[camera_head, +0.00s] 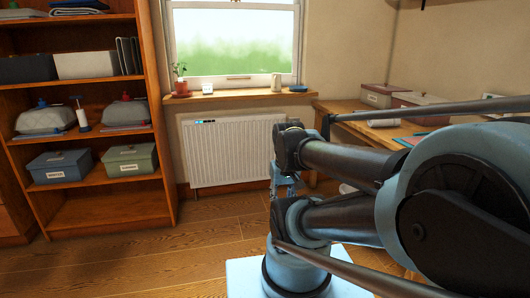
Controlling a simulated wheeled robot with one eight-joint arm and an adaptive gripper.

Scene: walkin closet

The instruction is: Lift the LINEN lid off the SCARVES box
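I cannot pick out the SCARVES box or the LINEN lid for certain, as the labels are too small to read surely. A pale box with a dull pink lid and a small label (381,95) stands on the wooden desk (346,106) at the right. A wider box with a reddish body and pale top (419,99) stands beside it, partly behind my arm. A blue lidded box (60,166) and a green lidded box (129,160), both labelled, sit on a low shelf at the left. My arm fills the right; small blue parts show at its far end, but my gripper's fingers cannot be made out.
The wooden shelf unit (152,92) also holds two grey domed covers (45,119) (125,111) and a white pump bottle (82,116). A white radiator (232,152) is under the window. The wooden floor (165,255) at left is clear.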

